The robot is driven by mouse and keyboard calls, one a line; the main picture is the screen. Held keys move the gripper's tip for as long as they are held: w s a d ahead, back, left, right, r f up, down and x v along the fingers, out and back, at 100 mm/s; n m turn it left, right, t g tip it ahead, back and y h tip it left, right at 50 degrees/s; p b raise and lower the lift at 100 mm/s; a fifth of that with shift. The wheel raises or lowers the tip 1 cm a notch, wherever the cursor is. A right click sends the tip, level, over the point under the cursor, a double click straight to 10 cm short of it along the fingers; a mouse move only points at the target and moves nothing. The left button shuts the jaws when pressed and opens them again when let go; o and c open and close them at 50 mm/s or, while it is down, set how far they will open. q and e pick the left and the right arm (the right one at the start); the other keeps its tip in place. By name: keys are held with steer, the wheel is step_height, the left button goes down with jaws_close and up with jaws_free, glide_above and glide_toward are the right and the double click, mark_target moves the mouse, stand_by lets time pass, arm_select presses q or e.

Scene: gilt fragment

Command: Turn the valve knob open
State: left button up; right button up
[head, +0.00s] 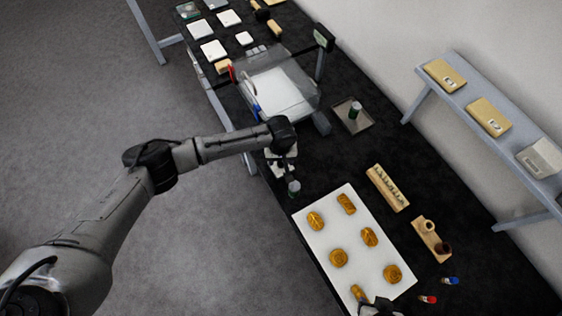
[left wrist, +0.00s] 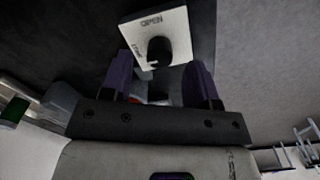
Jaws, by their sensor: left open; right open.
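The valve knob (left wrist: 160,50) is black and round, on a white plate (left wrist: 178,24) in the left wrist view. Upside-down lettering that looks like OPEN stands above the knob, and a second word like SHUT is at its left. Where the knob points is hard to tell. My left gripper (left wrist: 160,82) is open, its two purple fingers apart below the knob, left and right of it, with nothing between them. In the head view, my left gripper (head: 284,158) is over the table's near edge and hides most of what is under it. My right gripper (head: 378,306) is open at the bottom edge, mostly cut off.
A white board (head: 330,232) with several golden pieces lies on the black table (head: 400,160). A shelf (head: 480,85) runs along the wall.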

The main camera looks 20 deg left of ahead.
mark_target(281, 164)
arm_select(q)
steer(key=shift+f, duration=1.45)
